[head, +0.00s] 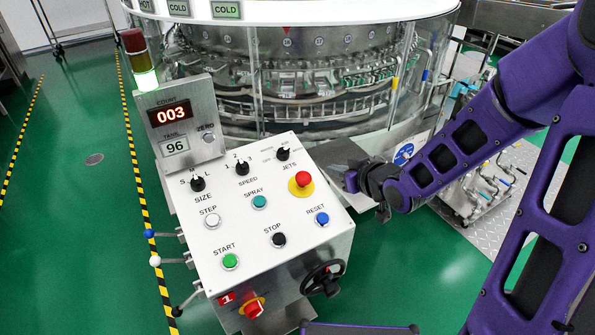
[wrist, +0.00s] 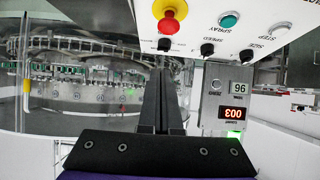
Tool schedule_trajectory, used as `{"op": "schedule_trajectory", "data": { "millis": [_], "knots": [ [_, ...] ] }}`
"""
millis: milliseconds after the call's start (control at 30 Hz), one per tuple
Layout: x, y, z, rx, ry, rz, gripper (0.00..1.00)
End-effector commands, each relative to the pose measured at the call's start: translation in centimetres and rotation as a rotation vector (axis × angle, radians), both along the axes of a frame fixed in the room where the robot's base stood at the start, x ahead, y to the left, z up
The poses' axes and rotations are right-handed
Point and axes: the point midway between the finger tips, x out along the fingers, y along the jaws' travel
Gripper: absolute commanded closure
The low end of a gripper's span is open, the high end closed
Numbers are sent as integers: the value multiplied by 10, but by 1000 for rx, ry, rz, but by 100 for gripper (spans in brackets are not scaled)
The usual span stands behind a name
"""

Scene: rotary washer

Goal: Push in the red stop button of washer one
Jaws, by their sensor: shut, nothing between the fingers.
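The red mushroom button (head: 303,179) sits on a yellow disc at the right side of the white sloped control panel (head: 240,215). It also shows at the top of the wrist view (wrist: 168,20), where the picture is upside down. A black button (head: 278,240) labelled STOP is lower on the panel. My gripper (head: 349,181) is just right of the panel's right edge in the head view. In the wrist view my gripper's shut fingers (wrist: 163,72) point toward the red button, with a gap in the picture. They hold nothing. The fingertips are hard to make out in the head view.
The panel has several knobs and buttons, a display (head: 170,113) reading 003, and a red and yellow switch (head: 253,306) beside a label 1. A black handwheel (head: 323,279) juts from its front. The glass-walled rotary washer (head: 290,75) stands behind. Green floor is clear at left.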

Motion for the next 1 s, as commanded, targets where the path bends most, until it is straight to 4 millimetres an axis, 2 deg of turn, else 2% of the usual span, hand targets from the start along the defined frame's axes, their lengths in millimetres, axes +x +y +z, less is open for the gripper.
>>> {"op": "schedule_trajectory", "data": {
  "millis": [167, 567, 767, 1000],
  "knots": [
    [-7, 4, -2, 18, 4, 8, 100],
    [-3, 6, -5, 19, 4, 9, 100],
    [18, 21, -22, 20, 5, 10, 100],
    [55, 47, -48, 20, 5, 11, 100]
  ]
}}
